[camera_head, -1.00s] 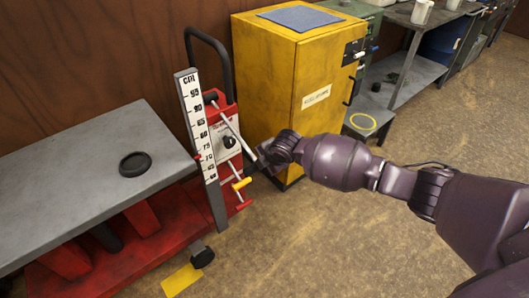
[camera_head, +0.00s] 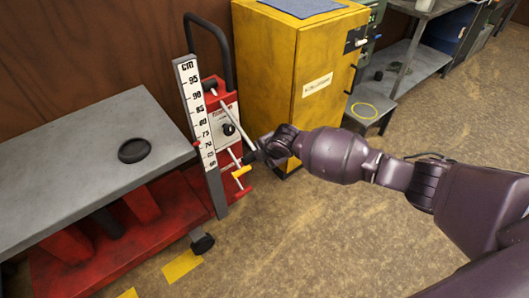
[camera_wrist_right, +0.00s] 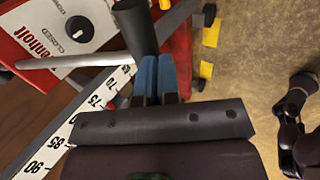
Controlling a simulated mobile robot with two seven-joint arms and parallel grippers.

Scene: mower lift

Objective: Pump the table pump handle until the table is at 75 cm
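The lift table has a grey top (camera_head: 70,150) over a red base (camera_head: 150,240). A white cm scale (camera_head: 195,110) stands at its right end. A small red mark beside the scale sits low, around the 70s; I cannot read it exactly. The red pump unit (camera_head: 214,98) is behind the scale. Its pale handle rod (camera_head: 236,122) slants down to a black grip (camera_wrist_right: 130,25), which shows in the right wrist view. My right gripper (camera_wrist_right: 157,68) has its blue fingers close together, shut, right at the grip; contact is unclear. My left gripper is not in view.
A yellow cabinet (camera_head: 270,80) stands close behind my right arm. A black disc (camera_head: 134,150) lies on the tabletop. A yellow bar (camera_head: 241,172) sticks out low on the pump. A black caster (camera_head: 202,243) is under the table. The floor in front is clear.

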